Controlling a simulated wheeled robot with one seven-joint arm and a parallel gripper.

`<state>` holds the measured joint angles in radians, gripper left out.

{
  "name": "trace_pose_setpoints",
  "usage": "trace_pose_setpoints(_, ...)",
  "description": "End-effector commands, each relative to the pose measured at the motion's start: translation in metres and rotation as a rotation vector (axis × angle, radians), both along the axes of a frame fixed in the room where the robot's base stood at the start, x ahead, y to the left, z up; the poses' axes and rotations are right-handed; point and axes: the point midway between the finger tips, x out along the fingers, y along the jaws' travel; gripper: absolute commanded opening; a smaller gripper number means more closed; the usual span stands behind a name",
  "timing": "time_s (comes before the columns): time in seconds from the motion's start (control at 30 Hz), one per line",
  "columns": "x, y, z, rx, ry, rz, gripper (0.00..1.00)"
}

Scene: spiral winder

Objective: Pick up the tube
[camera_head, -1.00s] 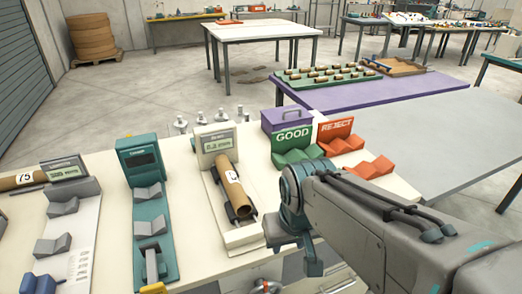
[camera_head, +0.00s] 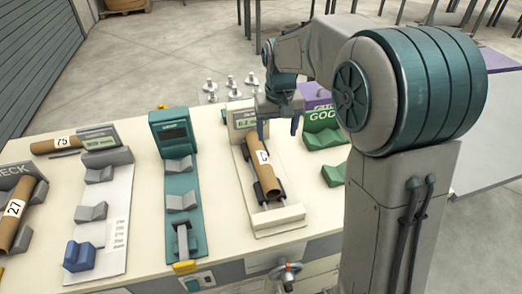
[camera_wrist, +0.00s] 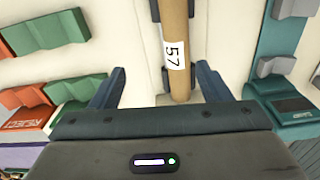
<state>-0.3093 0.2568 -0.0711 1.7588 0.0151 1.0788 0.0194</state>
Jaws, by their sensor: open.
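A brown cardboard tube labelled 57 (camera_head: 256,148) lies in the dark cradle of a gauge with a lit display. In the wrist view the same tube (camera_wrist: 181,88) runs into the space between my fingertips, closer to the right finger. My gripper (camera_head: 278,130) is open and points down above the tube's far end; it also shows in the wrist view (camera_wrist: 161,73). I see no contact between the fingers and the tube. Another tube labelled 75 (camera_head: 62,144) lies at the far left of the bench. A tube labelled 27 (camera_head: 18,215) rests at the left edge.
A teal gauge (camera_head: 175,140) and a grey V-block stand (camera_head: 100,172) are left of the tube. The green GOOD rack (camera_head: 327,138) is to its right; the orange REJECT rack (camera_wrist: 22,105) shows in the wrist view. Small metal pegs (camera_head: 230,82) stand behind. My arm hides the right side.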

Motion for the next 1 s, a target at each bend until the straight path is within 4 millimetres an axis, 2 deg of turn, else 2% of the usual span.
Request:
trace_pose_setpoints(0.03, 0.012, 0.013, -0.001, -0.007, 0.014, 0.018, 0.71)
trace_pose_setpoints(0.1, 0.024, 0.025, -0.006, -0.014, 0.025, 0.035, 0.71)
trace_pose_setpoints(0.3, 0.041, 0.045, -0.017, -0.027, 0.043, 0.061, 0.71)
trace_pose_setpoints(0.47, 0.042, 0.047, -0.037, -0.029, 0.048, 0.065, 0.71)
trace_pose_setpoints(0.73, 0.041, 0.046, -0.088, -0.029, 0.046, 0.065, 0.71)
trace_pose_setpoints(1.0, 0.04, 0.045, -0.109, -0.027, 0.045, 0.065, 0.71)
